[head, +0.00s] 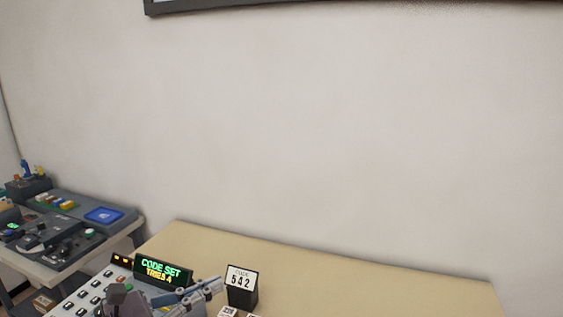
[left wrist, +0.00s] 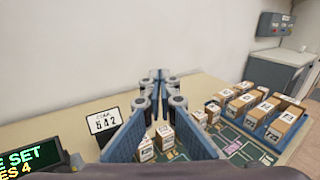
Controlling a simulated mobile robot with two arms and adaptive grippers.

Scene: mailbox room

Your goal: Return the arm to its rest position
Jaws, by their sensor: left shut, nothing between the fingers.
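My left gripper (head: 214,286) shows at the bottom of the head view, low over the table, with its grey-blue fingers pointing right towards the code sign. In the left wrist view its fingers (left wrist: 158,78) come together at the tips with nothing between them. It is shut and empty, apart from the boxes below. The rest of my left arm is mostly hidden below the picture edge. My right gripper is in neither view.
A keypad panel with a lit "CODE SET" display (head: 163,271) and a "542" code sign (head: 242,288) stand on the tan table (head: 350,276). Several small boxes (left wrist: 240,104) sit right in the wrist view. A control console (head: 85,215) stands left.

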